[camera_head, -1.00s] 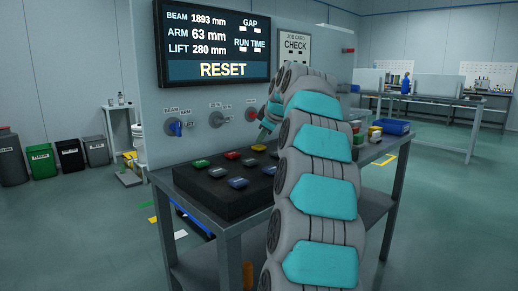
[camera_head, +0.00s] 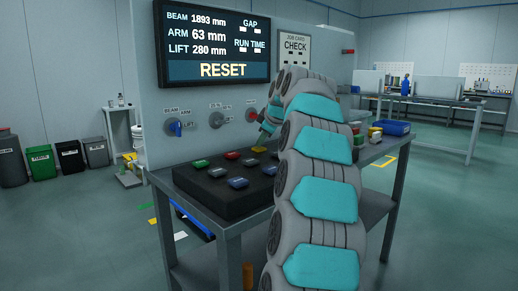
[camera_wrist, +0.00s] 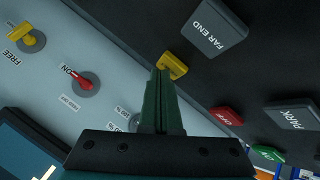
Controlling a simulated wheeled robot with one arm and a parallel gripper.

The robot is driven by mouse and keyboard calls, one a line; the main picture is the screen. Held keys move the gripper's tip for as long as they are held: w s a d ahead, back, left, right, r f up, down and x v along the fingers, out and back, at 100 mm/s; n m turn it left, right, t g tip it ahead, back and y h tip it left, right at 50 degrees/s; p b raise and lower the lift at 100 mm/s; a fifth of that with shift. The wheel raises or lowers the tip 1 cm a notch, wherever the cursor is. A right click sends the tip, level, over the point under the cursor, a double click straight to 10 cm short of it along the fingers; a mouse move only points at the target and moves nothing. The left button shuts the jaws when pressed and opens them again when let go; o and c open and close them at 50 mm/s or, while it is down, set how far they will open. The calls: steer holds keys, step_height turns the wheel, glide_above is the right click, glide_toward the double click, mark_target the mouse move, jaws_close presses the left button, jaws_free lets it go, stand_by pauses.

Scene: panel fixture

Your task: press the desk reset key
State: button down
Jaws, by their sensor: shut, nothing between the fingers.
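My gripper (camera_head: 262,141) is shut and empty, pointing down at the back of the black key desk (camera_head: 215,205). A yellow key (camera_head: 258,149) lies right below its tips. In the wrist view the shut fingers (camera_wrist: 160,72) overlap the edge of the yellow key (camera_wrist: 175,64); I cannot tell whether they touch it. Its label is hidden, and no desk key reads RESET legibly. Other keys are green (camera_head: 200,163), red (camera_head: 232,155) and several grey-blue ones, among them FAR END (camera_wrist: 213,28) and PARK (camera_wrist: 293,117). The screen (camera_head: 212,45) reads RESET in yellow.
Behind the desk stands an upright panel with a blue-handled knob (camera_head: 176,128) and a red knob (camera_head: 252,115). A yellow knob (camera_wrist: 30,38) by FREE also shows in the wrist view. A blue bin (camera_head: 392,127) and small blocks lie to the right. The space above the front keys is clear.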

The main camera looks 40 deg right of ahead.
mark_target(262, 149)
stand_by(0.4)
steer(key=shift+r+p, duration=0.55)
steer(key=shift+r, duration=0.25)
steer(key=shift+r, duration=0.1)
steer(key=shift+r+p, duration=1.8)
steer(key=shift+r, duration=0.6)
